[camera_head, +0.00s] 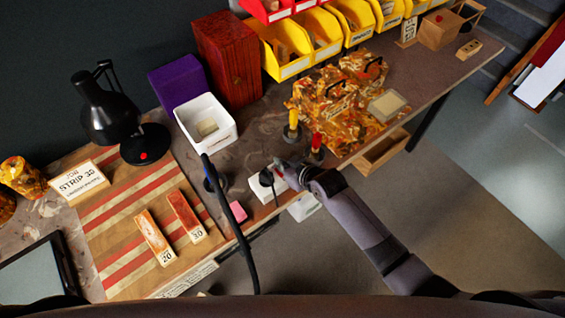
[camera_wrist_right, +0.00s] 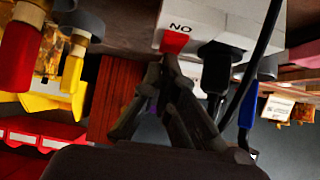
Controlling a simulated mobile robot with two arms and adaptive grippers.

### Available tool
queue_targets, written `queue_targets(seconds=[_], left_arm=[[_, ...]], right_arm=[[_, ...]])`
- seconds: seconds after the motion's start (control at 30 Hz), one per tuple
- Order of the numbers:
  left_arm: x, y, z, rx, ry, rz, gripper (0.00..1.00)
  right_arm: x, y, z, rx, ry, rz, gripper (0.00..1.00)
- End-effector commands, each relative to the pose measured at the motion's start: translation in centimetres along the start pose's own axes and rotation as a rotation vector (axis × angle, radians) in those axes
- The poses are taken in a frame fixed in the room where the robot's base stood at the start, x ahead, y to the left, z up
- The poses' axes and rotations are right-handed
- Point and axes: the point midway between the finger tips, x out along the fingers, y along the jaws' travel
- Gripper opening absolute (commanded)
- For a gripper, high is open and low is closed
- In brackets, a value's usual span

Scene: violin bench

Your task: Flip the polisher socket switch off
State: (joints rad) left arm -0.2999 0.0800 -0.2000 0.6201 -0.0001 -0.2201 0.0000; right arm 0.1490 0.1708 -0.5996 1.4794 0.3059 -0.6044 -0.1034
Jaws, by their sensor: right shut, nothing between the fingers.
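The white socket box (camera_head: 261,192) sits near the front edge of the bench. In the right wrist view the box (camera_wrist_right: 222,22) shows upside down, with a red switch (camera_wrist_right: 175,41) beside lettering that reads "NO", which is "ON" inverted. A black plug (camera_wrist_right: 219,58) sits in it beside the switch. My right gripper (camera_head: 281,166) reaches the box from the right. In its wrist view the gripper's fingers (camera_wrist_right: 168,62) are shut and empty, with the tips at the red switch's edge; I cannot tell whether they touch. My left gripper is not in view.
A black cable (camera_head: 246,255) runs past the box on the left. Yellow-handled (camera_head: 292,126) and red-handled (camera_head: 317,146) tools stand close behind my right gripper. A white bin (camera_head: 207,127) stands behind the box. A black lamp (camera_head: 108,110) is at left.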

Motion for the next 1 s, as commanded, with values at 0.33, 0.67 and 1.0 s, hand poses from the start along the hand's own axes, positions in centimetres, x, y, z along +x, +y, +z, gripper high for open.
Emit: queue_targets(seconds=[0.33,0.67,1.0], left_arm=[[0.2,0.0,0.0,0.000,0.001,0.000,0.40],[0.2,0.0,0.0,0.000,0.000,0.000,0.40],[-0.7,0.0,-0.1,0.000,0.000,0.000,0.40]], right_arm=[[1.2,0.0,0.0,0.000,0.001,0.000,0.00],[1.4,0.0,0.2,0.001,-0.003,0.000,0.00],[0.4,0.0,1.1,0.000,-0.009,-0.001,0.00]])
